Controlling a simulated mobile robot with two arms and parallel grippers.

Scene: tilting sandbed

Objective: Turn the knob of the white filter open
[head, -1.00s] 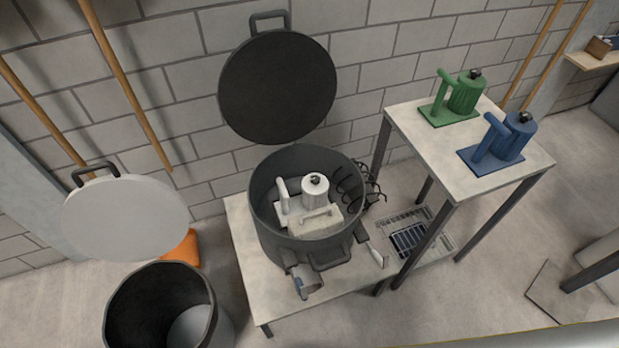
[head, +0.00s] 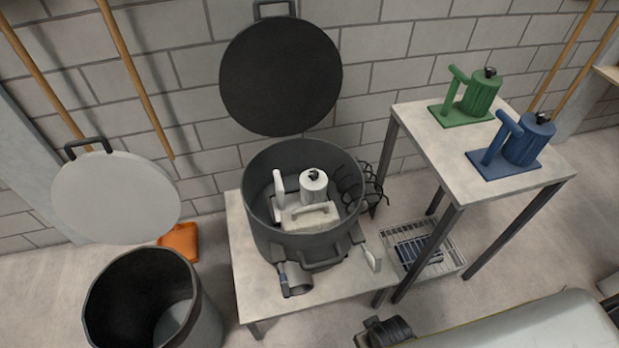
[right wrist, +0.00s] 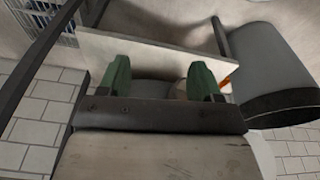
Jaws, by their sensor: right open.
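The white filter (head: 314,190) stands inside the dark grey pot (head: 262,232), with its black knob (head: 315,174) on top. A white handle-like upright stands at its left. My right arm reaches in at the lower right of the head view, below and right of the pot, apart from the filter. My left gripper is in neither view.
The pot stands on a low pale table (head: 240,265). A green filter (head: 480,97) and a blue filter (head: 528,143) stand on a taller table (head: 425,125) at right. A black bin (head: 205,315) stands front left. Black coils (head: 372,185) hang at the pot's right.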

